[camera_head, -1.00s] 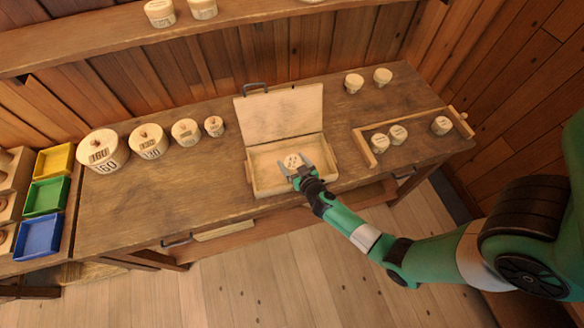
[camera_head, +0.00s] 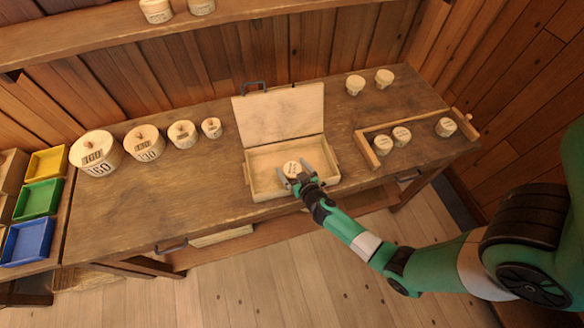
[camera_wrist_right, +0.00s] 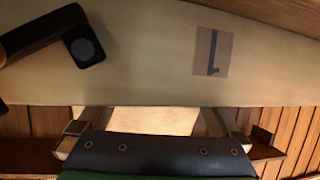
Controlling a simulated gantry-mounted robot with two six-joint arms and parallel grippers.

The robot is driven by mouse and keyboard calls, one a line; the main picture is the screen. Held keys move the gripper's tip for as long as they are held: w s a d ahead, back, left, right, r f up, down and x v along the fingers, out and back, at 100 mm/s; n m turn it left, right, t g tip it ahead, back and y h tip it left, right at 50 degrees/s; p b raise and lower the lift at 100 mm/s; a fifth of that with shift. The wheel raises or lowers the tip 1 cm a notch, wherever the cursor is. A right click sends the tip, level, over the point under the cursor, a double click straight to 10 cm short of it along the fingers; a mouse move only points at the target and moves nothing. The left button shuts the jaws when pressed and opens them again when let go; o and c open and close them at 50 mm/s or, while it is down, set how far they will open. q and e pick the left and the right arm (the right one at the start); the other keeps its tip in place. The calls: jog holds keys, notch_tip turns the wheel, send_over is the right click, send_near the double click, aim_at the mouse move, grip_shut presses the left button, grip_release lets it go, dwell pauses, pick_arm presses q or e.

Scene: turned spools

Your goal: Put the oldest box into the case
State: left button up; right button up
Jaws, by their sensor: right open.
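The case is open on the table, its pale lid (camera_head: 282,112) standing up behind the shallow tray (camera_head: 262,178). A small round pale box (camera_head: 294,167) with dark marks on its top is in the tray. My right gripper (camera_head: 296,179) is open, with its fingers close around the near side of this box; whether they touch it I cannot tell. In the right wrist view my gripper (camera_wrist_right: 150,120) shows two spread fingers at the bottom. A wide pale surface with a dark-marked label (camera_wrist_right: 213,52) fills the middle there. My left gripper is not in view.
Lidded round boxes in falling size stand left, the largest (camera_head: 95,155) numbered 160. Two small boxes (camera_head: 370,82) stand back right; several more (camera_head: 401,136) stand by a wooden rail (camera_head: 367,150). Yellow, green and blue trays (camera_head: 38,200) lie far left. A shelf (camera_head: 100,38) runs above.

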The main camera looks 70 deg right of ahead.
jog(key=p+v, duration=0.4)
jog(key=v, duration=0.7)
jog(key=shift+r, duration=0.1)
jog(key=shift+s+a+r, duration=0.15)
jog(key=shift+s+a, duration=0.05)
jog(key=shift+s, duration=0.1)
